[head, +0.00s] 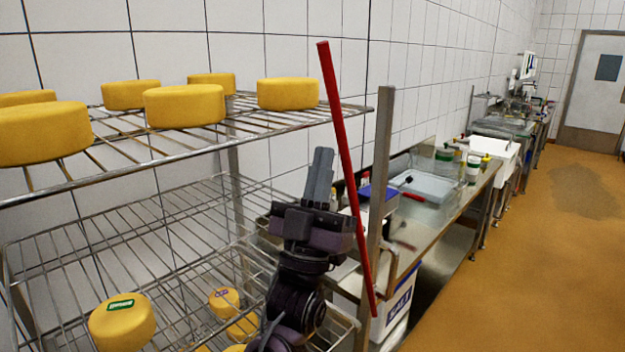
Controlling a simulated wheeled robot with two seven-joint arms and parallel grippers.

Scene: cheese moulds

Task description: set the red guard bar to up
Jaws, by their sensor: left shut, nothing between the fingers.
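The red guard bar (344,160) is a long thin red rod at the right end of the wire rack in the head view. It stands nearly upright, its top leaning left above the upper shelf and its lower end beside the rack's right post. My left gripper (321,160) is just left of the bar's middle, fingers pointing up and shut with nothing between them. In the picture it overlaps or nearly meets the bar; I cannot tell whether they touch. My right gripper is not in view.
Yellow cheese wheels (185,105) sit on the upper wire shelf (150,146), with more on the lower shelf. The rack's metal post (379,170) stands right of the bar. A steel counter (450,203) with a tray and bottles runs behind. The orange floor (530,270) is clear at right.

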